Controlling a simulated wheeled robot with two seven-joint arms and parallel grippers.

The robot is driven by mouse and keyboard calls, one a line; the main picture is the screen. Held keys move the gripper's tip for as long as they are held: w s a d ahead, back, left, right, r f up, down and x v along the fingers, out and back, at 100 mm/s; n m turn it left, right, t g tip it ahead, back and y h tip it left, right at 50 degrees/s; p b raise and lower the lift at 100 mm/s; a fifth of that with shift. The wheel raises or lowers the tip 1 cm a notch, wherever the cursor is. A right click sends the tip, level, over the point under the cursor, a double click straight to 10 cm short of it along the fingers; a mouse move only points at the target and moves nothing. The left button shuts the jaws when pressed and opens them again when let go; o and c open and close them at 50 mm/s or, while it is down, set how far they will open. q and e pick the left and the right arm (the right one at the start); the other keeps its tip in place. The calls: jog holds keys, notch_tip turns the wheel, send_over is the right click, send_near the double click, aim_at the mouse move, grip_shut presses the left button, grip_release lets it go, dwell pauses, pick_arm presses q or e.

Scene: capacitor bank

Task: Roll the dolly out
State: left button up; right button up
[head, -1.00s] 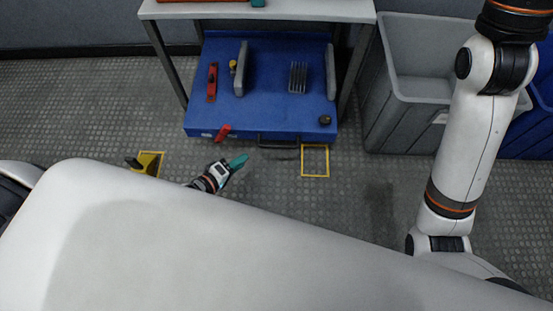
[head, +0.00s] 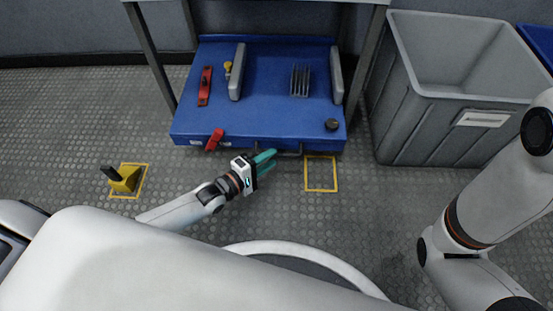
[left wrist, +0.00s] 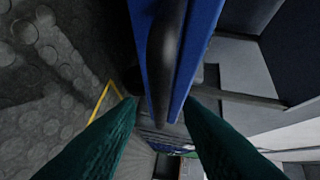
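The dolly is a low blue platform (head: 268,112) under the table, with a dark handle (head: 291,153) on its front edge. A red lever (head: 214,139) sits on the left part of that edge. My left gripper (head: 271,161) is at the front edge by the handle, its teal fingers apart. In the left wrist view the dark handle (left wrist: 165,50) runs along the blue dolly edge (left wrist: 204,45), ahead of and between the open fingers (left wrist: 160,130). I cannot tell whether they touch it. My right arm shows at the right; its gripper is out of view.
A yellow chock with a black grip (head: 124,179) stands in a yellow floor outline at left. An empty yellow outline (head: 321,187) lies right of my left gripper. A grey bin (head: 410,130) stands right of the table leg (head: 151,58).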

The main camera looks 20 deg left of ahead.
aim_at(276, 155)
pick_arm(q)
jog(key=shift+b+x, duration=0.7)
jog(key=shift+x, duration=1.1)
grip_shut()
